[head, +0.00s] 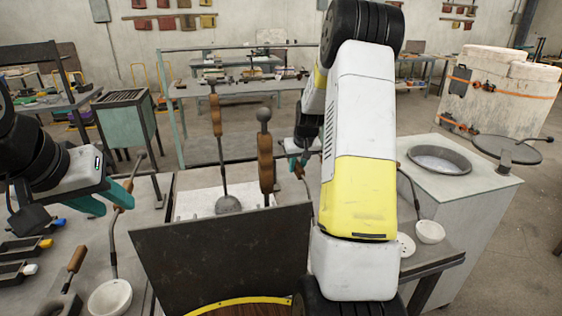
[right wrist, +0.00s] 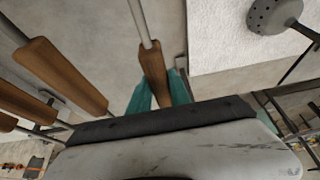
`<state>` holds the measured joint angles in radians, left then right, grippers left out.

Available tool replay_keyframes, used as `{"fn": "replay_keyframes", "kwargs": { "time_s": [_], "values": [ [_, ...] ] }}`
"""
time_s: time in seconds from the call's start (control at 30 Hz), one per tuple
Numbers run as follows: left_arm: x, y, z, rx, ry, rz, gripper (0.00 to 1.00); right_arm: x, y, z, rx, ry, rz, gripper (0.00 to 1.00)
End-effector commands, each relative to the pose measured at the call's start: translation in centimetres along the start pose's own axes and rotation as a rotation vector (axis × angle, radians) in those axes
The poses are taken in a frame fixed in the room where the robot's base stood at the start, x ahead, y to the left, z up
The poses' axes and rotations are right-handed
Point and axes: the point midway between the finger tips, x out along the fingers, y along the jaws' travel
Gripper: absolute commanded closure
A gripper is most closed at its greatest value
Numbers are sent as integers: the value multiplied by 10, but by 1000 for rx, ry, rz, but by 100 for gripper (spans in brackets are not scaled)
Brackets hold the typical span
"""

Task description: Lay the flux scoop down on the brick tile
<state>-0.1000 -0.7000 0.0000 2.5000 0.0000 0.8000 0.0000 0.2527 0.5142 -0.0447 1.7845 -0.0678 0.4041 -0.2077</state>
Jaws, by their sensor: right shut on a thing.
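My right gripper (right wrist: 158,92) is shut on the wooden handle of a tool, taken as the flux scoop (right wrist: 152,66), in the right wrist view. Its grey rod runs out of the top of that view, and its scoop end is not seen. In the head view the handle (head: 298,169) shows just left of my right arm, which hides most of the gripper. A pale slab, probably the brick tile (head: 187,205), lies behind a dark upright panel; it also shows in the right wrist view (right wrist: 215,58). My left gripper (head: 107,199) is open at the left, fingers apart.
A perforated skimmer (head: 228,204) is at the pale slab. Another wooden handle (head: 266,165) stands beside it. The dark panel (head: 220,255) blocks the front. White-bowled ladles are at left (head: 110,298) and right (head: 430,232).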

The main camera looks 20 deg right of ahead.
Motion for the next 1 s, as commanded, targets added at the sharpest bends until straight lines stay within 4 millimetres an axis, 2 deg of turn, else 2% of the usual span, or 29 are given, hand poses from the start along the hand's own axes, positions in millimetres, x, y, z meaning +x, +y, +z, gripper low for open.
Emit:
{"fn": "replay_keyframes", "kwargs": {
  "time_s": [0.13, 0.17, 0.27, 0.3, 0.53, 0.67, 1.0],
  "values": [
    [0, 0, 0, 0, 0, 0, 64, 2, 0, 0, 0, 2, 0, 100],
    [0, 0, 0, 0, 0, 0, 64, 1, 0, 0, 0, 2, 0, 73],
    [0, 0, 0, 0, 0, 0, 64, 1, 0, 0, 0, 2, 0, 53],
    [0, 0, 0, 0, 0, 0, 64, 2, 0, 0, 0, 1, 0, 51],
    [0, 0, 0, 0, 0, 0, 64, 2, 0, 2, 0, -2, 0, 51],
    [0, 0, 0, 0, 0, 0, 64, -4, 0, 1, 0, 0, 0, 51],
    [0, 0, 0, 0, 0, 0, 64, -59, 0, 0, 0, 3, 1, 51]
  ]
}}
